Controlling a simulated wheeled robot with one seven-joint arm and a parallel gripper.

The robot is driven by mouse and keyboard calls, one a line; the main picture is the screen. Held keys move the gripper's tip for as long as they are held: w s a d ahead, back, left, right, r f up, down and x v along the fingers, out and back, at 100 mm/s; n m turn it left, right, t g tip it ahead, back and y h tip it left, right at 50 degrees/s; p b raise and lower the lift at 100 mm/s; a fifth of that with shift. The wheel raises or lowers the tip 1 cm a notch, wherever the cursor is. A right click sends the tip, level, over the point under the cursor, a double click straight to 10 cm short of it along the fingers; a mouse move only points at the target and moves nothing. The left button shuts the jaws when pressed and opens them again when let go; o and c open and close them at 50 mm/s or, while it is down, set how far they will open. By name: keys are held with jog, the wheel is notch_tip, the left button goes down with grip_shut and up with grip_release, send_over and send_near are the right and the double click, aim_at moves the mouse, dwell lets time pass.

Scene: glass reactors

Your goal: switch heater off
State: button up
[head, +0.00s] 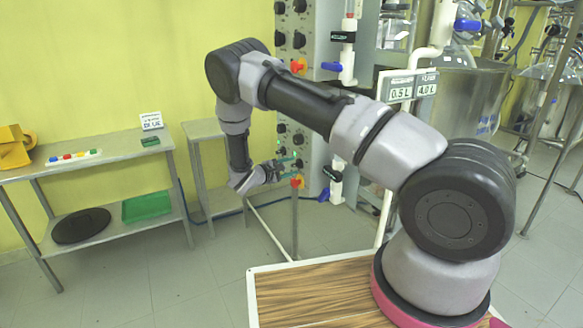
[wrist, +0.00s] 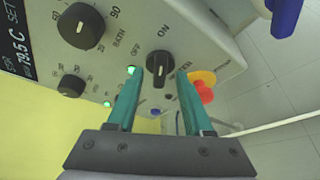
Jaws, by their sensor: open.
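A black switch knob (wrist: 160,68) sits on the white control panel (wrist: 215,45) in the wrist view, with OFF and ON printed above it. Its long ridge runs roughly upright, in line with the ON label, and carries a white mark. My gripper (wrist: 157,74) is open, with one green finger on each side of the knob; gaps show between the fingers and the knob. A green lamp (wrist: 122,100) glows beside the left finger. In the head view my gripper (head: 282,166) is at the lower control box (head: 312,150), where the knob is too small to make out.
A larger dial (wrist: 81,26) and a smaller dial (wrist: 71,89) are left of the knob. A display (wrist: 14,45) reads about 79.5 C. A red and yellow button (wrist: 203,84) lies close right of the right finger. A side table (head: 110,160) stands at the left.

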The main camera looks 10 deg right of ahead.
jog(key=shift+w+d+f, duration=0.1)
jog(key=shift+w+d, duration=0.15)
jog(key=shift+d, duration=0.1)
grip_shut()
jog(key=n+g, duration=0.1)
jog(key=n, duration=0.1)
jog(key=n+g, duration=0.1)
jog(key=n, duration=0.1)
jog(key=shift+w+r, duration=0.2)
jog(key=n+g, duration=0.3)
jog(key=n, duration=0.1)
jog(key=shift+w+a+r+g, duration=0.1)
jog(key=shift+w+a+g, duration=0.05)
jog(key=shift+w+g, duration=0.15)
jog(key=shift+n, duration=0.3)
dwell(0.3)
